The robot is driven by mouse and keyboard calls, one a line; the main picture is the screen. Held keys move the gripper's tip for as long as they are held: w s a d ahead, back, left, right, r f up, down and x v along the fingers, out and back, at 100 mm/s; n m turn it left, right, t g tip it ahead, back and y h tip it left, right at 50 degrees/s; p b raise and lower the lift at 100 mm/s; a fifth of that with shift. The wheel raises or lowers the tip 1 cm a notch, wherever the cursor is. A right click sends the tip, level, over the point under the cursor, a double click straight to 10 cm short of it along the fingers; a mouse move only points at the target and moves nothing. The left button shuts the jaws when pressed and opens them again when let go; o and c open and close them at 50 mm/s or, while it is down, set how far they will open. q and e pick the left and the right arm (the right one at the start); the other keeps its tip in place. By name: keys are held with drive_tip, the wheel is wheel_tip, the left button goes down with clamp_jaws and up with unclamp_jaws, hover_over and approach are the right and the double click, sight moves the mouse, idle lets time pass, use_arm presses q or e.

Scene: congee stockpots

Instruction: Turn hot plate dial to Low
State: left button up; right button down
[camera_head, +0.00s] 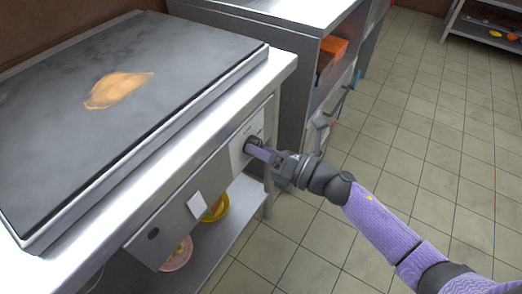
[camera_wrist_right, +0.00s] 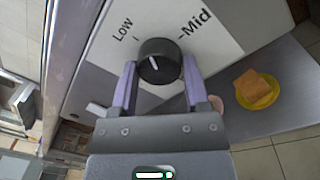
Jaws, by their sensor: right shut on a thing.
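The hot plate (camera_head: 75,85) is a dark flat slab on a steel counter at the left in the head view. Its round black dial (camera_wrist_right: 160,61) sits on a white label panel (camera_wrist_right: 110,55) on the counter's front. "Low" is printed up and left of the dial, and "Mid" up and right. The white pointer line on the dial points up and slightly left, nearer the Low mark than the Mid mark. My right gripper (camera_wrist_right: 158,77) has its two purple fingers closed on opposite sides of the dial. It also reaches the panel in the head view (camera_head: 253,149). My left gripper is not in view.
An orange-brown patch (camera_head: 118,88) lies on the hot plate. A yellow plate (camera_wrist_right: 258,98) with a bread-like piece sits on the shelf below. A steel cabinet (camera_head: 292,85) stands beyond the counter. The tiled floor (camera_head: 430,130) at right is clear.

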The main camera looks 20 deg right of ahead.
drive_tip(key=n+b, duration=0.1)
drive_tip(key=n, duration=0.5)
drive_tip(key=shift+f+b, duration=0.1)
drive_tip(key=shift+b, duration=0.3)
drive_tip(key=shift+n, duration=0.3)
